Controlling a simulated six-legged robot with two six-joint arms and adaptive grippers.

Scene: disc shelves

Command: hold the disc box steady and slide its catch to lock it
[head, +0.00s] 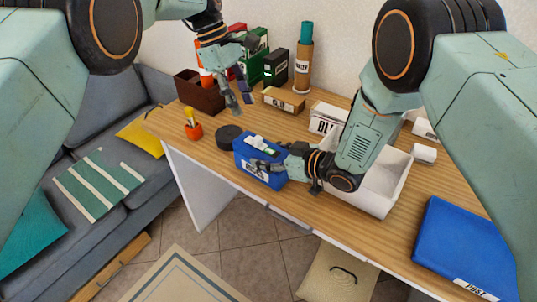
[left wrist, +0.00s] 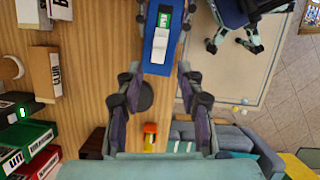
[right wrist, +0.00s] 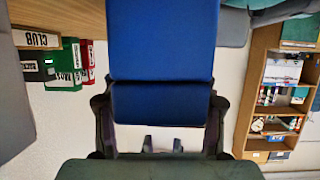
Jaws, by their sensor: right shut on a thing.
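The blue disc box (head: 250,174) stands near the table's front edge. On its top are a white sliding catch (left wrist: 160,45) and a green patch (left wrist: 163,18); the head view shows the white catch (head: 256,141) too. My right gripper (head: 264,165) is shut on the box from the right; in the right wrist view the blue box (right wrist: 163,50) fills the space between its fingers. My left gripper (head: 240,105) is open and empty, above and behind the box. In the left wrist view its fingers (left wrist: 160,80) are spread, with the box beyond them.
A black round object (head: 228,136) lies left of the box, beside a small orange pot (head: 193,131). A white bin (head: 385,185) stands right, partly behind my right arm. A brown crate (head: 197,92), files and a tube (head: 304,60) stand at the back. A blue case (head: 465,245) lies front right.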

